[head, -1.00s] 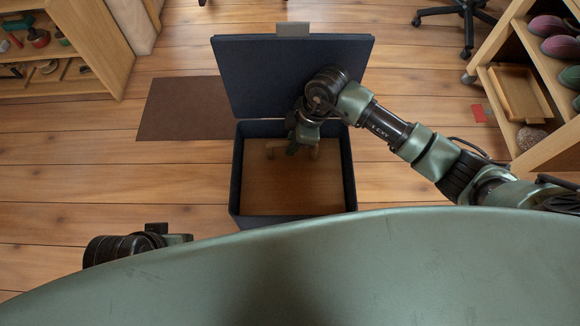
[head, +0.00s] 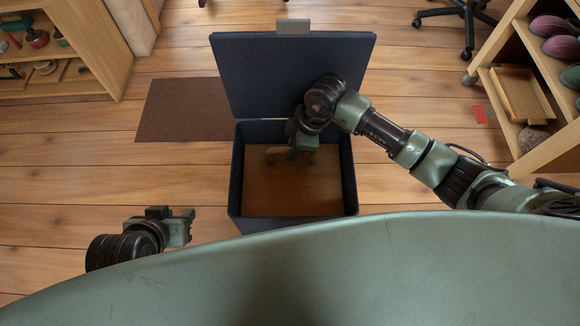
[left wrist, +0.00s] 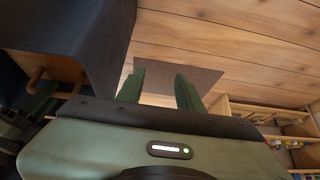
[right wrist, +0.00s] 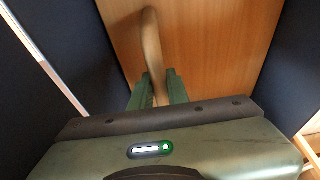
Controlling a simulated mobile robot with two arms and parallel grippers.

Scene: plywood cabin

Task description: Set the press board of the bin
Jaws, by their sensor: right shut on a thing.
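The dark navy bin (head: 237,178) stands on the floor with its lid (head: 290,70) swung up at the back. The wooden press board (head: 295,193) shows inside the bin, below the rim; it fills the wrist view too (right wrist: 225,45). Its bent wooden handle (right wrist: 151,40) lies between the fingers of my right gripper (right wrist: 157,90), which is shut on it. In the head view my right gripper (head: 292,153) reaches down into the bin. My left gripper (head: 190,225) is left of the bin, empty, its fingers apart in the left wrist view (left wrist: 160,88).
A brown mat (head: 183,109) lies on the floor left of the bin. A shelf with small items (head: 85,60) stands at the far left, another shelf (head: 540,80) at the right. An office chair base (head: 462,15) is at the back right.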

